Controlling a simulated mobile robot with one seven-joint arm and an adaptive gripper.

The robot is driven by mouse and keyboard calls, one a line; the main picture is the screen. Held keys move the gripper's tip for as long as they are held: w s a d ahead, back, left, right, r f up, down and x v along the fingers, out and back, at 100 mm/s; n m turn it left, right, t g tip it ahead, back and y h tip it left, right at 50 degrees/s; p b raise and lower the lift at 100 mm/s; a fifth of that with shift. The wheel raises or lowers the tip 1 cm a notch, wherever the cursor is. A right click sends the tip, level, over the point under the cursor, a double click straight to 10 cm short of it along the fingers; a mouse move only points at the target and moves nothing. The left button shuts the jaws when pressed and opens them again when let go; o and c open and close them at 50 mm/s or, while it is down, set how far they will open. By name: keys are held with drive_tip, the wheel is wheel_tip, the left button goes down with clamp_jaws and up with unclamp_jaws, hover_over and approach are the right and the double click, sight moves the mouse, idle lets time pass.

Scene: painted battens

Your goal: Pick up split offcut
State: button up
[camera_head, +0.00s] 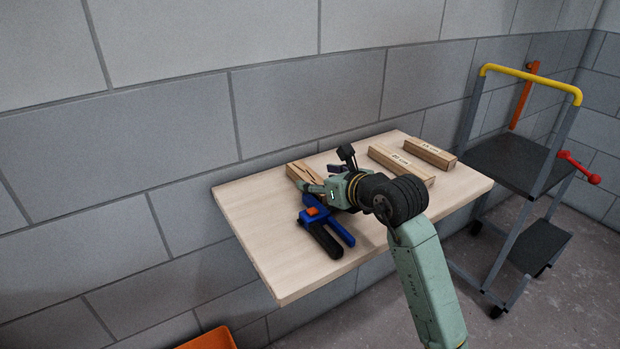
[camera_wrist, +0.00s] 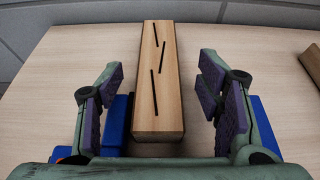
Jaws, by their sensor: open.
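The split offcut (camera_wrist: 160,112) is a short wooden block with several dark cracks in its top face. In the wrist view it lies on the table between my gripper's two fingers, with a gap on each side. In the head view the offcut (camera_head: 301,171) lies near the table's back left, partly hidden by my gripper (camera_head: 312,186). My gripper (camera_wrist: 162,105) is open, with purple pads facing the block from left and right, and holds nothing.
The pale wooden table (camera_head: 262,257) stands against a grey block wall. A blue and black clamp (camera_head: 322,226) lies just in front of the gripper. Two labelled battens, one nearer (camera_head: 402,166) and one farther (camera_head: 430,153), lie to the right. A grey trolley (camera_head: 507,163) stands beyond.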

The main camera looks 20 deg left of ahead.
sight(311, 177)
drive_tip(key=shift+p+x, duration=0.55)
drive_tip(key=shift+x, duration=1.4)
drive_tip(key=shift+a+r, duration=0.1)
drive_tip(key=shift+c, duration=0.5)
drive_tip(key=c, duration=1.2)
